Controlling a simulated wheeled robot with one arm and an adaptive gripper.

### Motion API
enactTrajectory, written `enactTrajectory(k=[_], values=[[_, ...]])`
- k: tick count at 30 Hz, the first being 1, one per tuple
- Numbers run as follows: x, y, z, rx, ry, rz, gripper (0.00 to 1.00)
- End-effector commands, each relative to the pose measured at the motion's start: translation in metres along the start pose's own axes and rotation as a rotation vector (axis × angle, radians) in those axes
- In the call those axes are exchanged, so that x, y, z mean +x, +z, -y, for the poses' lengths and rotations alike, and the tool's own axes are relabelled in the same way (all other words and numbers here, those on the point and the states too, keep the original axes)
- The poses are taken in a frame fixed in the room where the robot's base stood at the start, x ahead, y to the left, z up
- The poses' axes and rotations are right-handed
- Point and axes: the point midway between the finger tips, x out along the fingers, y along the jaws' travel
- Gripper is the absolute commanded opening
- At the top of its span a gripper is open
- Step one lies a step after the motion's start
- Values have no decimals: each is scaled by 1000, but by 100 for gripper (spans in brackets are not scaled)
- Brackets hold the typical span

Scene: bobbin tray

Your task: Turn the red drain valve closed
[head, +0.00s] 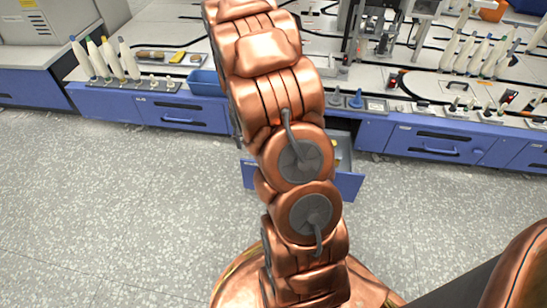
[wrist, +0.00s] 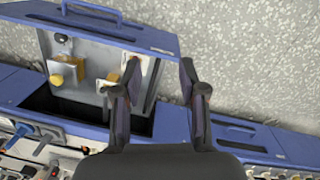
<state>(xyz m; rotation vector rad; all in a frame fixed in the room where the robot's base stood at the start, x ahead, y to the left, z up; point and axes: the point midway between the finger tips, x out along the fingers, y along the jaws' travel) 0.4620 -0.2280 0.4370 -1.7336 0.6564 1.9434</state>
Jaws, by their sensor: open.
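My gripper (wrist: 159,74) is open and empty, with its two dark fingers apart. A pulled-out blue drawer (wrist: 155,40) lies at the upper left of the wrist view, and its grey inside holds brass-yellow fittings (wrist: 68,72). The left finger overlaps the drawer's right part, close to a yellow piece (wrist: 132,68); the right finger is over the floor beside the drawer. I cannot make out a clear red drain valve; part of the drawer is behind the finger. In the head view, the drawer (head: 348,186) shows behind my arm, which hides most of it and my gripper.
A long bench with blue drawer fronts (head: 420,141) runs across the back, carrying bottles (head: 480,53), small knobs and a blue bin (head: 205,83). The drawer's handle (wrist: 92,12) faces the floor. The speckled floor (head: 120,200) in front is clear.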

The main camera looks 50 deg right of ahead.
Motion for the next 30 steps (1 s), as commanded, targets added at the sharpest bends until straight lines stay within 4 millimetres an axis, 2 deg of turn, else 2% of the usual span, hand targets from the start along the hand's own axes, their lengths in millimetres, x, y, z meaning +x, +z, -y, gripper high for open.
enactTrajectory(k=[1,9,15,21,30], values=[[14,-14,-8,27,-3,-1,42],[78,-80,-46,152,-26,-42,42],[127,-115,-73,235,-47,-64,42],[155,-133,-88,282,-62,-82,42],[171,-138,-92,294,-65,-87,42]])
